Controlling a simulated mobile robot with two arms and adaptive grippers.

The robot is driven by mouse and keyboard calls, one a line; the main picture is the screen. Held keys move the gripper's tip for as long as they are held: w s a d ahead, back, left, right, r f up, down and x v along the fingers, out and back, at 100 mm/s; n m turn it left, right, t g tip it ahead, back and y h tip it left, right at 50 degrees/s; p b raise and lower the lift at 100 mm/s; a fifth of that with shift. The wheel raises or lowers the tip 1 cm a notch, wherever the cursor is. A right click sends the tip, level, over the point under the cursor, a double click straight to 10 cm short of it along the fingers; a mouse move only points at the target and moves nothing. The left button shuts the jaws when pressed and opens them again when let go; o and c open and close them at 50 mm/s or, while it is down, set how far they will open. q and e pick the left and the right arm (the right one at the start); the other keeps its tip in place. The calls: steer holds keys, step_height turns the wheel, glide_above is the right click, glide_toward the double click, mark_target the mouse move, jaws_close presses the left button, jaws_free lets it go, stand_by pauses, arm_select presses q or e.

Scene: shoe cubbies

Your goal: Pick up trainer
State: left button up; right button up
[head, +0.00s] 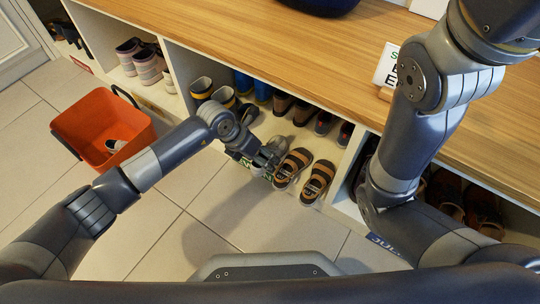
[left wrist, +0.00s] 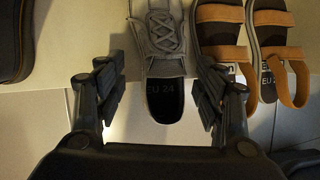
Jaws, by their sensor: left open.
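A grey lace-up trainer (left wrist: 164,55) points away from me in the left wrist view, its heel opening towards me and "EU 24" readable on the insole. My left gripper (left wrist: 157,82) is open, with one finger on each side of the trainer's heel end and visible gaps on both sides. In the head view my left gripper (head: 264,158) is at the front of a cubby, and it mostly hides the trainer (head: 260,172). My right arm is in the head view, but its gripper is out of frame.
Brown strapped sandals (head: 303,176) stand close to the trainer's right. Boots (head: 213,92) and other shoes fill the cubbies under the wooden top (head: 270,50). An orange-red basket (head: 92,115) with a shoe inside stands on the tiled floor at left. The floor in front is clear.

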arm_select(q)
steer(key=shift+r, duration=0.1)
steer(key=c, duration=1.2)
